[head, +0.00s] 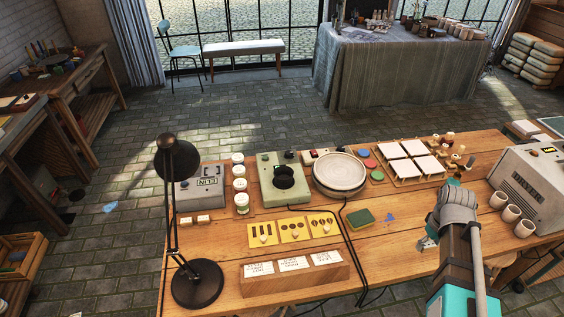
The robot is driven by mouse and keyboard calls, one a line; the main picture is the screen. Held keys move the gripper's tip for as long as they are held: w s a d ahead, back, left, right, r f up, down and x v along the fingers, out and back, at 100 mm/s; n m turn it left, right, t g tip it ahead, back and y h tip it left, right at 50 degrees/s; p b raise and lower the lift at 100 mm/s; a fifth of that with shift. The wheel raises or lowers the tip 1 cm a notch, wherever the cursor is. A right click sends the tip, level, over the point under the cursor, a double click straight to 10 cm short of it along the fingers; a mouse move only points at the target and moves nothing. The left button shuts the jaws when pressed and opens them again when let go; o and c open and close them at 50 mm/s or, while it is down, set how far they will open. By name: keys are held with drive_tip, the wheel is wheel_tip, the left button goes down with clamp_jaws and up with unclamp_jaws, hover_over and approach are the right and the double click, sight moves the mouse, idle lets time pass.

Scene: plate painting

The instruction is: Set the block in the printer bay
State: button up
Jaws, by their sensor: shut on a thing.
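My gripper (428,243) is low over the right part of the wooden table, in front of the large machine. My own arm covers most of it. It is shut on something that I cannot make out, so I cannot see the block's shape. A grey boxy device (197,192) with a front label stands at the table's left end, far from my gripper. I cannot tell for sure which device has the printer bay. Two small cream blocks (196,219) lie before the grey device.
A black lamp (196,285) stands at the front left. A round turntable (339,172), white tiles (413,158) and a green sponge (360,217) lie mid-table. Yellow cards (293,230) and a card holder (293,273) are in front. A large machine (530,180) and white cups (510,213) are at right.

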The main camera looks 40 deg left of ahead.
sight(428, 244)
wheel_tip(428, 244, up, 12)
drive_tip(key=p, duration=1.1)
drive_tip(key=shift+r, duration=0.2)
drive_tip(key=shift+a, duration=0.15)
